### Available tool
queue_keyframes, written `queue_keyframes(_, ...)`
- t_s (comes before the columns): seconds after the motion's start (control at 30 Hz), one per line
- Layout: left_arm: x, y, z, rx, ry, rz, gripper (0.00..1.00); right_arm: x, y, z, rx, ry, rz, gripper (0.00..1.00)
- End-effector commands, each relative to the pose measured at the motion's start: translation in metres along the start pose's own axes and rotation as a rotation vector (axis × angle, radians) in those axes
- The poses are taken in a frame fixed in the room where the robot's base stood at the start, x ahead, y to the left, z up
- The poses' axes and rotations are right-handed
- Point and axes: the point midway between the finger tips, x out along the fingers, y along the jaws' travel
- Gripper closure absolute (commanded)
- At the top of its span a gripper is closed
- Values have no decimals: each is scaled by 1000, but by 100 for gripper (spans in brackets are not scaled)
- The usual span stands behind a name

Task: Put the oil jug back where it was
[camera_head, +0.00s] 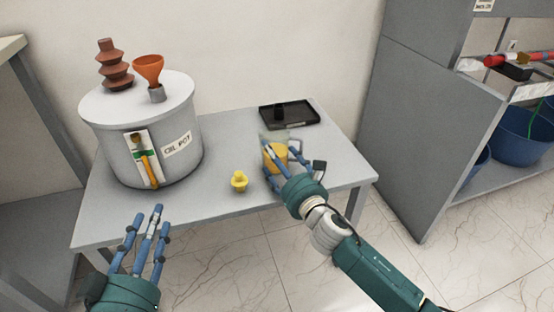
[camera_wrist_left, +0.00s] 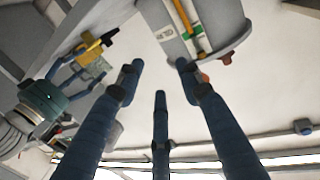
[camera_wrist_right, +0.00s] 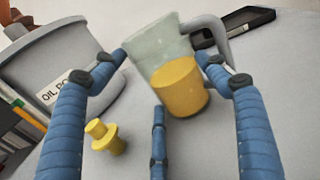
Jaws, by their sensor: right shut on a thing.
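The oil jug (camera_wrist_right: 180,86) is a clear jug with a grey handle and yellow oil in its lower part. In the head view the jug (camera_head: 276,154) is at the right part of the table, in front of the black tray. My right gripper (camera_head: 275,168) has its fingers around the jug's body and is shut on it. I cannot tell whether the jug's base touches the table. My left gripper (camera_head: 141,222) is open and empty, in front of the table's left front edge; its spread fingers also show in the left wrist view (camera_wrist_left: 160,80).
A grey oil pot (camera_head: 185,125) stands on the table's left, with an orange funnel (camera_head: 149,68) and a brown ribbed bushing (camera_head: 112,66) on top. A yellow plug (camera_head: 239,181) stands left of the jug. The black tray (camera_head: 305,119) lies behind. A grey shelf (camera_head: 425,130) stands right.

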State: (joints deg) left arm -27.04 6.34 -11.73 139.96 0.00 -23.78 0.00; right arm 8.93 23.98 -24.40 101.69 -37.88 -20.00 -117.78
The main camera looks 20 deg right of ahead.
Motion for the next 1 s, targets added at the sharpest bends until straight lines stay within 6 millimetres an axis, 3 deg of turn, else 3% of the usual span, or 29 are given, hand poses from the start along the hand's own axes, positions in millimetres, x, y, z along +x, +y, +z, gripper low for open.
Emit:
queue_keyframes(0.43,0,1,-7,0,29,1,64,0,0,0,-1,-4,1,84)
queue_keyframes(0.47,0,1,-8,-1,33,2,64,0,0,-2,0,0,0,25)
queue_keyframes(0.5,1,1,-8,-1,33,2,64,0,0,-2,1,0,0,19)
queue_keyframes(0.87,1,1,-7,-1,25,2,64,0,0,0,0,0,0,19)
queue_keyframes(1.0,-2,-2,14,1,-66,-5,64,-16,0,0,1,4,0,19)
